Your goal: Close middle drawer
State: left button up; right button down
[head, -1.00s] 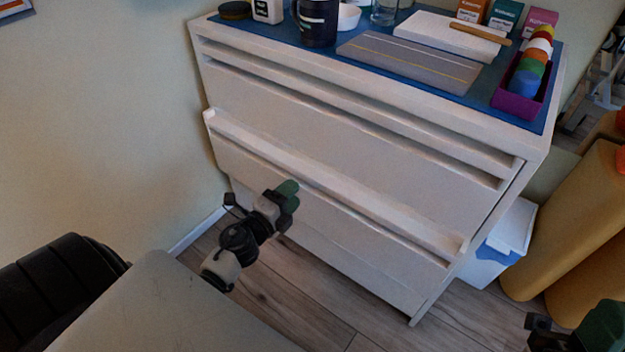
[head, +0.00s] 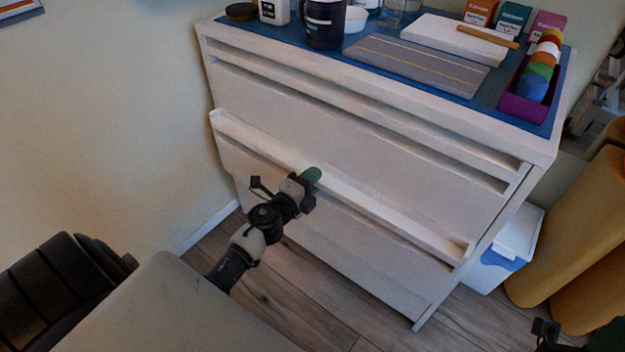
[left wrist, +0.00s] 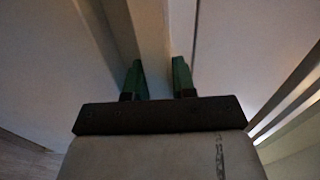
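The white chest of drawers (head: 370,130) has its middle drawer (head: 400,228) pulled out a little, so its top edge stands forward of the front. My left gripper (head: 314,177) is at that top edge, near the drawer's middle. In the left wrist view the two green fingertips (left wrist: 158,78) stand apart, with a pale strip of the drawer edge (left wrist: 153,40) running up between them. I cannot tell whether they touch it. My right gripper (head: 603,337) shows only partly in the bottom right corner; its fingers cannot be made out.
A black mug (head: 325,22), a grey board (head: 418,64) and a purple tray (head: 526,108) with coloured pieces are on the chest's blue top. A white bin (head: 508,252) and tan rolls (head: 572,225) stand to the right. Bare wooden floor (head: 290,290) lies in front.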

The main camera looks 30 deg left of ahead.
pick_arm(q)
jog(key=shift+f, duration=0.15)
grip_shut()
jog(key=shift+w+d+f, duration=0.1)
jog(key=shift+w+d, duration=0.05)
jog(key=shift+w, duration=1.85)
jog(key=o, duration=0.5)
grip_release()
jog(key=shift+w, duration=0.15)
jog(key=shift+o, duration=1)
jog(key=shift+w, duration=0.1)
